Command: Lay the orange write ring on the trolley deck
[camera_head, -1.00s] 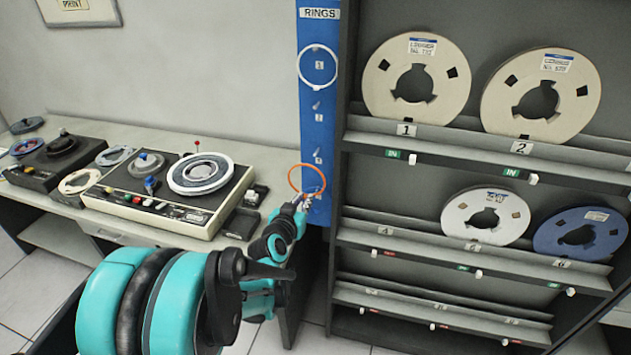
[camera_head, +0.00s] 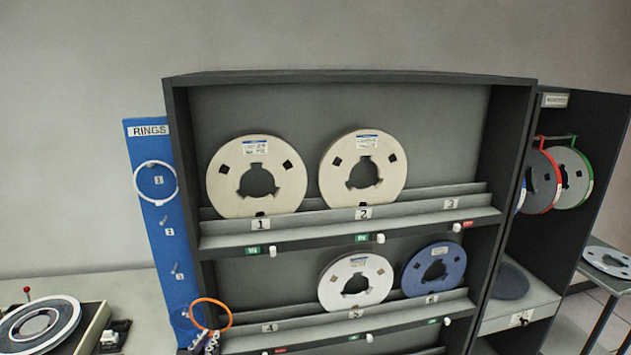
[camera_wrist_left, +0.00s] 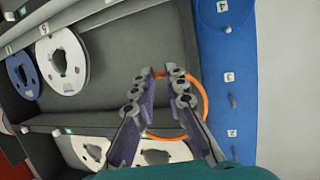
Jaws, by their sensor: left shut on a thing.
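The orange write ring (camera_head: 210,299) is a thin hoop in front of the lower end of the blue rings board (camera_head: 152,222) in the head view. My left gripper (camera_head: 207,341) is shut on its lower edge. In the left wrist view the ring (camera_wrist_left: 204,98) shows between and behind the purple-grey fingers of my left gripper (camera_wrist_left: 165,76). From these views I cannot tell whether the ring is clear of the board. A grey surface with a reel on it (camera_head: 597,254) is cut off at the right edge; I cannot tell whether it is the trolley deck. My right gripper is out of view.
A tape machine (camera_head: 90,331) is at lower left. Another cabinet (camera_head: 612,112) with reels stands at right.

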